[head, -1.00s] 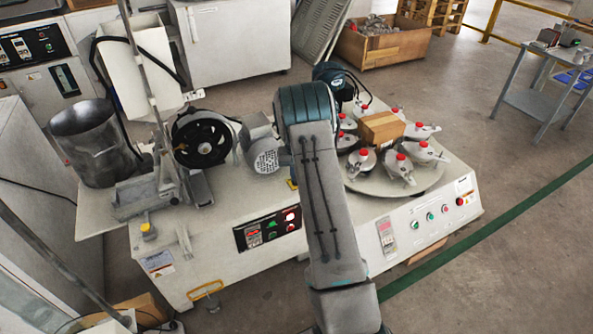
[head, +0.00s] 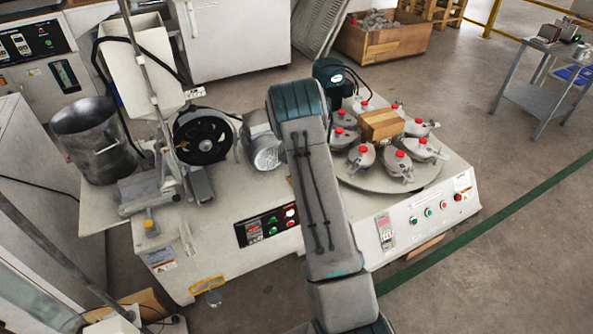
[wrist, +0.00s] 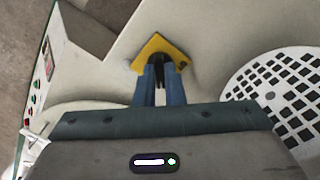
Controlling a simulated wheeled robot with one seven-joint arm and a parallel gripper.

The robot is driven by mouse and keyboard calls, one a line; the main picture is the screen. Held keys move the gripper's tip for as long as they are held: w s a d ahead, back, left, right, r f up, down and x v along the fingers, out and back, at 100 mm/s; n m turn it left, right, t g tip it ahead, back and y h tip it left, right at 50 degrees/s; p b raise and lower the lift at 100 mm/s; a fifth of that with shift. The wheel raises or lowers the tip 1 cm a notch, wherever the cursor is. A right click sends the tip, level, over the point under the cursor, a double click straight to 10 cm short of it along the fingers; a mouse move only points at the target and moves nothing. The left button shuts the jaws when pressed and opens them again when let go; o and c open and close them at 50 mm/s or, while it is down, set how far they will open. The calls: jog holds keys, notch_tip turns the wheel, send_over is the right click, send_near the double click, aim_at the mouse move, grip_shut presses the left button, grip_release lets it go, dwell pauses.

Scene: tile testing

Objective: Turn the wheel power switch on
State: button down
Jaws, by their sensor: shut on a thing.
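In the wrist view, a yellow plate (wrist: 161,47) with a small black switch knob (wrist: 159,59) sits on the pale machine top. I take this for the wheel power switch. The two blue fingers of my gripper (wrist: 159,68) reach over the near edge of the plate and are shut on the black knob. Its turn position cannot be told, because the fingertips cover part of it. In the head view my arm hides the gripper and the plate.
A motor (head: 264,150) and a black wheel (head: 203,137) stand left of my arm. A turntable (head: 378,184) with several red-topped fixtures and a wooden block (head: 381,124) lies to the right. A control panel (head: 267,227) is on the machine front. In the wrist view, a perforated grille (wrist: 287,92) is close by at right.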

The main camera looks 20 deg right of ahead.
jog(key=c, duration=1.5)
grip_release()
jog(key=shift+r, duration=0.1)
notch_tip(320, 180, up, 14)
jog(key=p, duration=0.3)
